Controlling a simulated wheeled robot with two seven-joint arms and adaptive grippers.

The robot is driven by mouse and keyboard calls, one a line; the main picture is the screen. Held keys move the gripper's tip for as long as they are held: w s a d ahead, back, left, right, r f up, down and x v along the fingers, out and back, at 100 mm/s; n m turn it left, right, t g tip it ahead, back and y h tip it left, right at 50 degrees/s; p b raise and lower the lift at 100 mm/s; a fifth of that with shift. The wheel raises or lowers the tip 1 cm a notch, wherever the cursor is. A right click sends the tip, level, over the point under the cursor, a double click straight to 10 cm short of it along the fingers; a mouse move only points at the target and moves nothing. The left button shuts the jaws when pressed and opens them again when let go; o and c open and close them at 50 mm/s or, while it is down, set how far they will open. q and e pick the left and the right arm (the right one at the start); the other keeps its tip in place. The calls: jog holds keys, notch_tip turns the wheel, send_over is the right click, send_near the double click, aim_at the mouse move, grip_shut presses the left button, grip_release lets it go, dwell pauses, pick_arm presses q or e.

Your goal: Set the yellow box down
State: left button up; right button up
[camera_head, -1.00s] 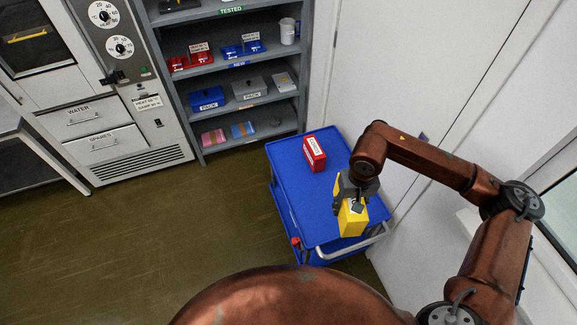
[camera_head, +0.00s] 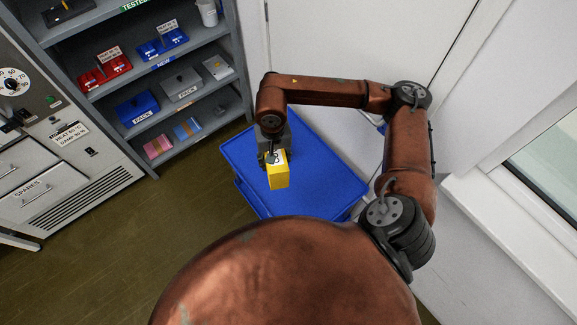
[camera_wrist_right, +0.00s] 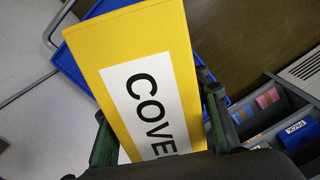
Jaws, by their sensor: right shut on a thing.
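The yellow box (camera_head: 279,177) is in my right gripper (camera_head: 271,155), over the blue cart top (camera_head: 325,180) in the head view. In the right wrist view the yellow box (camera_wrist_right: 125,38) fills the middle, with a white label reading "COVE", the rest cut off. Green gripper fingers lie on both sides of it. Part of the blue cart (camera_wrist_right: 72,68) shows behind the box. I cannot tell how large the gap between box and cart is. My left gripper is not in view.
The cart's right part is bare. A grey shelf (camera_head: 170,85) with red, blue and grey containers stands at the left back, next to a cabinet with drawers (camera_head: 50,195). A white wall and window bound the right.

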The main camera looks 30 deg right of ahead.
jog(key=s+d+f+m+b, duration=0.1)
jog(key=s+d+f+m, duration=0.2)
jog(key=f+m, duration=0.65)
jog(key=s+d+f+m+b, duration=0.1)
jog(key=s+d+f+m, duration=0.4)
jog(key=m, duration=0.7)
jog(key=m+b, duration=1)
jog(key=b, duration=0.1)
send_near(303, 182)
jog(key=shift+s+a+f+n, duration=0.3)
jog(key=shift+s+f, duration=0.3)
jog(key=shift+s, duration=0.15)
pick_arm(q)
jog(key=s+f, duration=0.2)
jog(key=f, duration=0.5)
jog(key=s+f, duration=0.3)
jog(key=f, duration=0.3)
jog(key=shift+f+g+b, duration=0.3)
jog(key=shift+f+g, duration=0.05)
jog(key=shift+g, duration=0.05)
pick_arm(e)
jog(key=shift+w+d+f, duration=0.15)
jog(key=shift+w+f, duration=0.15)
jog(key=shift+w, duration=0.1)
